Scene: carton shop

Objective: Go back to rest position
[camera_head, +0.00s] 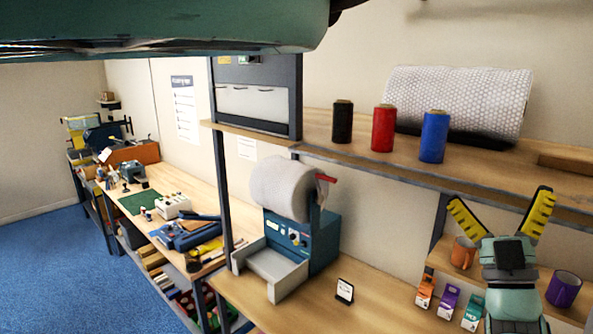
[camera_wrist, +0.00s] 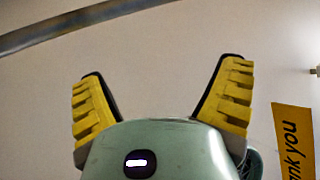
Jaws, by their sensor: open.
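My gripper (camera_head: 501,215) has yellow ribbed fingers spread wide, with nothing between them. In the head view it points upward at the right, in front of the wall and the lower shelf. The wrist view shows the same open fingers (camera_wrist: 160,95) against a plain pale wall. The fingers appear clear of the shelf edge above, though the exact depth gap cannot be told.
An orange mug (camera_head: 463,252), a purple mug (camera_head: 563,288) and small cartons (camera_head: 448,301) stand around my gripper. The upper shelf holds a black spool (camera_head: 342,122), a red spool (camera_head: 383,128), a blue spool (camera_head: 434,136) and bubble wrap (camera_head: 460,98). A paper-roll machine (camera_head: 300,240) stands left.

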